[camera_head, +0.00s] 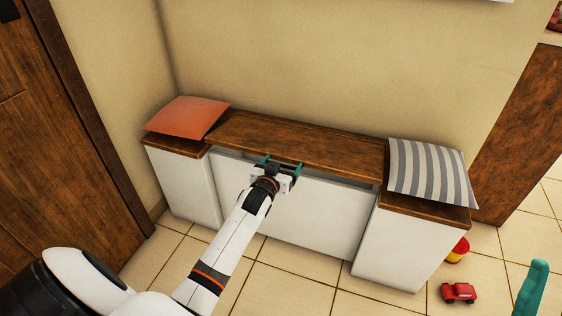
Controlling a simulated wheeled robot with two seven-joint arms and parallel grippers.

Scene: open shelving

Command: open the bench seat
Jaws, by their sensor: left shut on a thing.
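The bench seat is a brown wooden lid (300,139) in the middle of a low white bench against the wall. A gap shows between its front edge and the white front panel (315,215), so the lid looks slightly raised. My left gripper (281,165) is at the lid's front edge, left of its middle, with teal fingers, shut on that edge. The gripper itself hides the exact contact. My right gripper is not in view.
An orange cushion (188,117) lies on the left end and a striped cushion (430,170) on the right end, close beside the lid. A red toy car (459,293), a red and yellow toy (458,251) and a teal object (531,290) are at lower right.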

